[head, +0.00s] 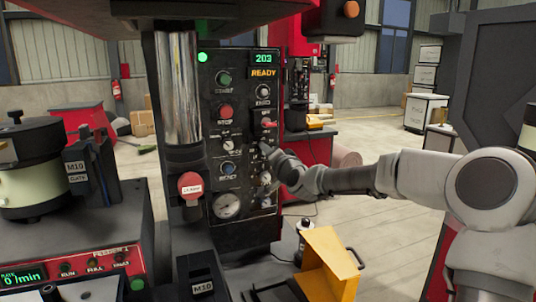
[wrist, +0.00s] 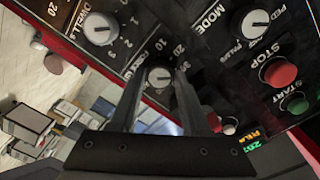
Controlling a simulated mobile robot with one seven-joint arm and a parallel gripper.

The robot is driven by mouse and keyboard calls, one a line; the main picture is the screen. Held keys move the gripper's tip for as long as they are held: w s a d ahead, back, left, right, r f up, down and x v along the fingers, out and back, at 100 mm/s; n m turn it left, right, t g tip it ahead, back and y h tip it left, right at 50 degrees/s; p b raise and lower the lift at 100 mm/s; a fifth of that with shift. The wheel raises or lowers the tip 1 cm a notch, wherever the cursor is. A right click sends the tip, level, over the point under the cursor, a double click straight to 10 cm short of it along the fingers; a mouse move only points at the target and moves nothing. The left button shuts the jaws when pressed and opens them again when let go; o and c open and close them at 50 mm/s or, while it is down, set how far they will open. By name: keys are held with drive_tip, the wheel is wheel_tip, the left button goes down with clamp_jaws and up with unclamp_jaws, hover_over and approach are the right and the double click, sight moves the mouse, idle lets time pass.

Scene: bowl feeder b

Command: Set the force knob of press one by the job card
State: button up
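The press control panel (head: 240,125) stands in the middle of the head view, with a green "203" display and "READY" below it. In the wrist view the force knob (wrist: 160,76) is a grey dial with numbers such as 10, 20 and 30 around it. My gripper (wrist: 160,80) has one finger on each side of this knob, with a small gap showing on both sides. In the head view my gripper (head: 272,158) is close against the panel's right side and hides the knob there. No job card can be made out.
The dwell knob (wrist: 97,28), mode knob (wrist: 250,24), red stop button (wrist: 279,72) and start button (wrist: 294,103) surround the force knob.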

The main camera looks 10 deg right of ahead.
drive_tip(key=o, duration=0.3)
drive_tip(key=shift+s+d+r+p, duration=0.1)
drive_tip(key=shift+s+d+p, duration=0.45)
drive_tip(key=shift+s, duration=2.3)
drive_tip(key=shift+s+d+r+p, duration=0.1)
drive_tip(key=shift+s+d+p, duration=0.4)
drive_tip(key=shift+s, duration=2.4)
drive_tip(key=shift+s+d+p, duration=0.45)
drive_tip(key=shift+s+p, duration=0.15)
drive_tip(key=shift+s, duration=2.25)
